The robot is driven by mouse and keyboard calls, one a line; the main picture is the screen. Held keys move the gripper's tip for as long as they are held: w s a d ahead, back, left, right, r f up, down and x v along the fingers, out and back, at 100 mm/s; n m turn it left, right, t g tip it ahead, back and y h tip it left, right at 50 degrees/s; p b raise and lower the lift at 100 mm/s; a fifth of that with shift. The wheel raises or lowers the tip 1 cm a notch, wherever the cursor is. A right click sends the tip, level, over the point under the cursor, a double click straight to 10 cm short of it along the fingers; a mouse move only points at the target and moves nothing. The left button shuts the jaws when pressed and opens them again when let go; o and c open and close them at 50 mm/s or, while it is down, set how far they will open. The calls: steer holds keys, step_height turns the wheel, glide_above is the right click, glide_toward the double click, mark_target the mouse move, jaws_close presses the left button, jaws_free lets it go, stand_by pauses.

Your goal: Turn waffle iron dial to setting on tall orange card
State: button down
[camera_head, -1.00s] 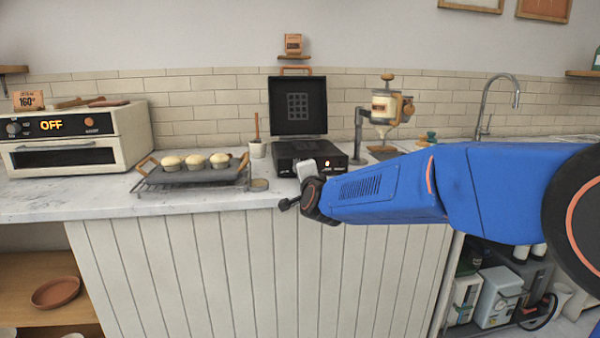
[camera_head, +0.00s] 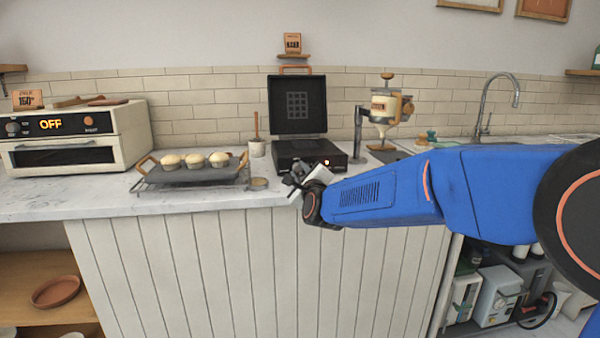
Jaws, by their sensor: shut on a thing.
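The black waffle iron (camera_head: 284,149) stands open on the counter with its gridded lid (camera_head: 313,101) upright. A small orange light shows on its front; I cannot read it. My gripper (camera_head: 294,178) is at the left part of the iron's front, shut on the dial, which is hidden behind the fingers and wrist. Its dial position cannot be seen. An orange card (camera_head: 293,43) stands on a small shelf above the iron; its print is too small to read.
An oven reading OFF (camera_head: 65,140) with another orange card (camera_head: 28,99) is at far left. A batter dispenser (camera_head: 384,108) stands right.

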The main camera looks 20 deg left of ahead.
steer(key=m, duration=0.4)
steer(key=shift+f+m, duration=0.2)
steer(key=shift+m, duration=0.1)
steer(key=shift+s+a+f+m, duration=0.1)
steer(key=shift+m, duration=2)
steer(key=c, duration=1.8)
jaws_free()
steer(key=shift+o, duration=0.2)
steer(key=shift+s, duration=0.1)
